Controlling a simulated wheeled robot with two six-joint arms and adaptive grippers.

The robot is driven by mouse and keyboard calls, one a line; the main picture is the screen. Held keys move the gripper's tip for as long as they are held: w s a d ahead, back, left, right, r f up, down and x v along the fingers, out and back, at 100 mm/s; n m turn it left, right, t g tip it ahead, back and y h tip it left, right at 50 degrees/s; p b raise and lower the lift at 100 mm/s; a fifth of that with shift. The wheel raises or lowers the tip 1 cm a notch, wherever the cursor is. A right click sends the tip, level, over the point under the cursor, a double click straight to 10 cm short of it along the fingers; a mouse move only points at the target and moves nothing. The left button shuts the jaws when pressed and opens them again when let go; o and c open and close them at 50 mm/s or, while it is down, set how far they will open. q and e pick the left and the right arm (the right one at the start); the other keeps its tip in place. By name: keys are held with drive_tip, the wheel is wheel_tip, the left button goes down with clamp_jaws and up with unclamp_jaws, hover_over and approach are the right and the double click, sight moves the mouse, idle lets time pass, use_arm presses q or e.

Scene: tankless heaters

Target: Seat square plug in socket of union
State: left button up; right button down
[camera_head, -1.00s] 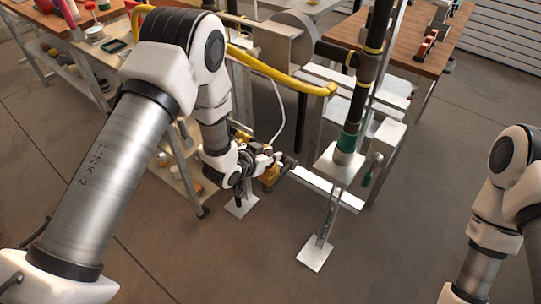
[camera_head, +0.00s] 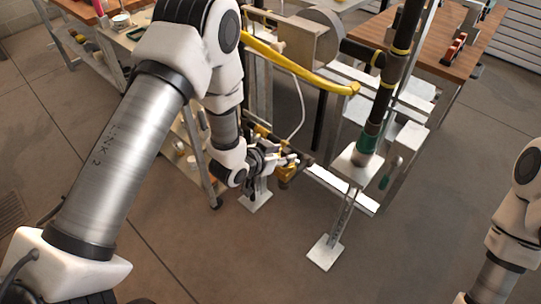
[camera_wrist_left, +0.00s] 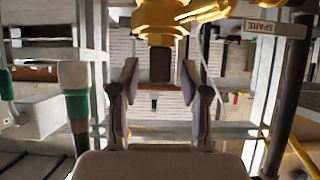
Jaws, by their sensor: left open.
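My left gripper (camera_head: 290,160) reaches toward a brass fitting (camera_head: 288,174), seemingly the union, low at the pipework. In the left wrist view, which looks upside down, the brass fitting (camera_wrist_left: 180,14) fills the top edge. A dark block (camera_wrist_left: 160,65), perhaps the square plug, adjoins the brass and lies between the spread fingers of my left gripper (camera_wrist_left: 160,84). Gaps show on both sides of the block. I cannot tell how deep it sits in the brass; the socket is hidden. My right gripper is out of view; only part of that arm shows.
A black pipe with a green sleeve (camera_head: 367,143) stands to the right on a stand. A shelf cart (camera_head: 190,150) is at the left. The front floor is clear.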

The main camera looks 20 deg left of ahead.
use_arm(q)
drive_tip(key=v, duration=0.9)
drive_tip(key=s+a+f+n+g+y, duration=0.2)
drive_tip(key=s+f+g, duration=0.4)
drive_tip(key=s+f, duration=0.55)
drive_tip(key=s+a+f+n+g+y, duration=0.2)
drive_tip(key=s+f+g, duration=0.3)
drive_tip(key=s+f, duration=0.65)
wheel_tip(320, 180, up, 10)
drive_tip(key=s+p, duration=0.3)
drive_tip(key=p, duration=0.3)
drive_tip(key=shift+f+p, duration=0.2)
drive_tip(key=shift+p, duration=0.2)
drive_tip(key=shift+w, duration=0.15)
